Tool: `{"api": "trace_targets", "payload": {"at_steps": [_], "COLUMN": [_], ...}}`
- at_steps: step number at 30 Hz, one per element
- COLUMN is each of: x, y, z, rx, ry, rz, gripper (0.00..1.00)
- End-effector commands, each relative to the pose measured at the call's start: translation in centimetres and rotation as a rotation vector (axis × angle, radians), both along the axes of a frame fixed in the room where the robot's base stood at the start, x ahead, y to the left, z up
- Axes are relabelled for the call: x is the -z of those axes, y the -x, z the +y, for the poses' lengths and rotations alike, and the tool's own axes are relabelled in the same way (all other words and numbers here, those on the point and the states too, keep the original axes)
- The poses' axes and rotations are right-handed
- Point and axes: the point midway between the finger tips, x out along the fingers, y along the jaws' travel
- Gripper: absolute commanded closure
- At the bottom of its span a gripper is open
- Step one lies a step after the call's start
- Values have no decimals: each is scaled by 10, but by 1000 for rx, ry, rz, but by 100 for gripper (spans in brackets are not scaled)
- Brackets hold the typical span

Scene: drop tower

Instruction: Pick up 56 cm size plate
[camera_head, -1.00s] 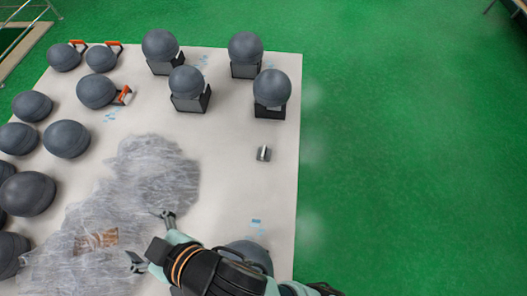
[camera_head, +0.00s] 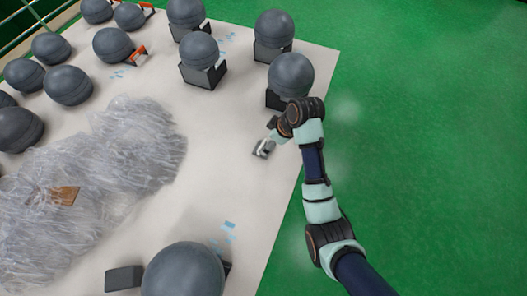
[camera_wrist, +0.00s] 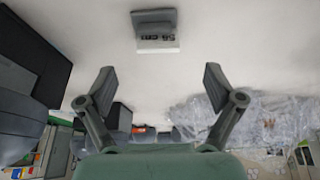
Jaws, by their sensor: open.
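The 56 cm size plate (camera_wrist: 156,32) is a small grey block with a pale face that reads "56 cm". It stands on the white table ahead of my fingertips in the wrist view. In the head view the small grey plate (camera_head: 262,148) is near the table's right edge, just below my wrist, which partly crowds it. My gripper (camera_wrist: 159,76) is open, with its two fingers spread and nothing between them. The plate is apart from the fingers in the wrist view. In the head view my gripper is mostly hidden by my arm.
Grey balls on dark stands, one (camera_head: 290,75) close beside my wrist, fill the table's far side. Another large ball (camera_head: 183,272) is at the near edge. Crumpled clear plastic (camera_head: 135,150) covers the left. The white table (camera_head: 215,175) is bare around the plate.

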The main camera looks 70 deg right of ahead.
Motion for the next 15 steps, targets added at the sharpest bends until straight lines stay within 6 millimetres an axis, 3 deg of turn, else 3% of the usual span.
{"api": "trace_targets", "payload": {"at_steps": [3, 15], "x": [5, 34], "y": [8, -5], "z": [-7, -8], "rx": [-2, 0], "ry": [-13, -12], "rz": [7, 7], "gripper": [8, 8]}}
